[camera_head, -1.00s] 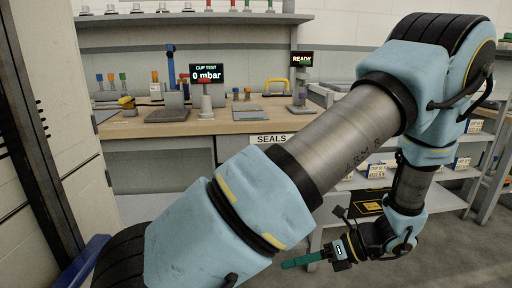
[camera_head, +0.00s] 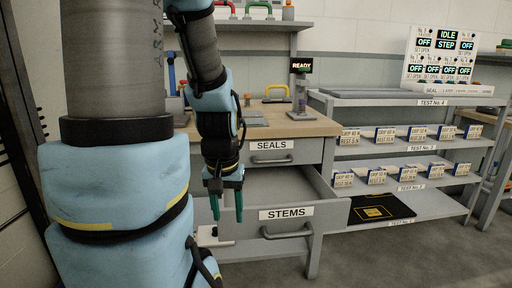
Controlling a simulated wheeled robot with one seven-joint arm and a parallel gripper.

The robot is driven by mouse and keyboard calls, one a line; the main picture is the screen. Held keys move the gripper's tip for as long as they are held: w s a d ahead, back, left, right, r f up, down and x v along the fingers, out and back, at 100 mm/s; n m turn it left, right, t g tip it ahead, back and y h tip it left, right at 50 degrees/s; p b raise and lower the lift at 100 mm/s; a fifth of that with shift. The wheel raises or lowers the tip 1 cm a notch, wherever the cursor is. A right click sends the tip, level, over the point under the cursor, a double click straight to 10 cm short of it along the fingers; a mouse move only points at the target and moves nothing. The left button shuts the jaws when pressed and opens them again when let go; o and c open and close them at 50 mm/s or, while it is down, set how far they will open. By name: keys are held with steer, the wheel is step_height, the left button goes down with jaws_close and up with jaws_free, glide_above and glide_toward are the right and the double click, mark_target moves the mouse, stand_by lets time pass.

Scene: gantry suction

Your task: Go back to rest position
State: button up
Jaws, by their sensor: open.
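My gripper (camera_head: 228,207) points down, with its two green fingers apart and nothing visible between them. It hangs in front of the workbench, at the left end of the pulled-out STEMS drawer (camera_head: 287,213). Whether it is over the drawer or in front of it I cannot tell. My arm covers the left part of the view and hides much of the bench.
The SEALS drawer (camera_head: 270,145) above looks shut. A shelf rack (camera_head: 430,150) with several small labelled boxes stands to the right, a black mat (camera_head: 382,209) on its lowest shelf. A READY screen (camera_head: 302,65) stands on the bench. Open floor (camera_head: 420,262) lies at lower right.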

step_height(320, 180, up, 16)
steer(key=p, duration=1.6)
steer(key=shift+r, duration=0.25)
